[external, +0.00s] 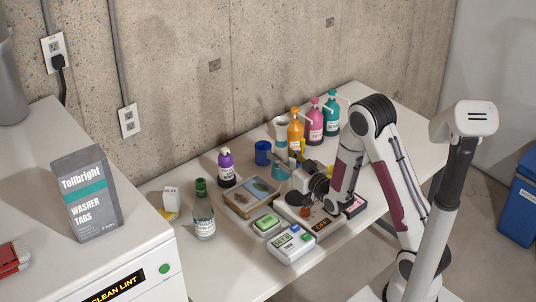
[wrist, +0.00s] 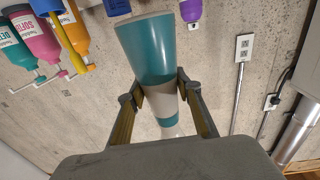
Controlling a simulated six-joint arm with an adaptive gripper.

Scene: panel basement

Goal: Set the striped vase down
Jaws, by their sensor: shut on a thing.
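The striped vase has teal and pale grey-white bands. In the external view its teal lower part (external: 280,172) shows left of my gripper (external: 296,174), low over the crowded table. In the wrist view, which is upside down, the vase (wrist: 155,52) stands between the two fingers of my gripper (wrist: 160,92), which are shut around its narrower part. Its wide teal end points to the picture's top, the same way as the bottle bases. I cannot tell whether its base touches the table.
Orange (external: 296,132), pink (external: 315,122) and teal (external: 331,117) pump bottles stand behind. A blue cup (external: 262,153), purple bottle (external: 226,168) and framed tray (external: 251,197) are left. A scale-like device (external: 291,245) and green-topped box (external: 266,225) lie in front. The table's right end looks clearer.

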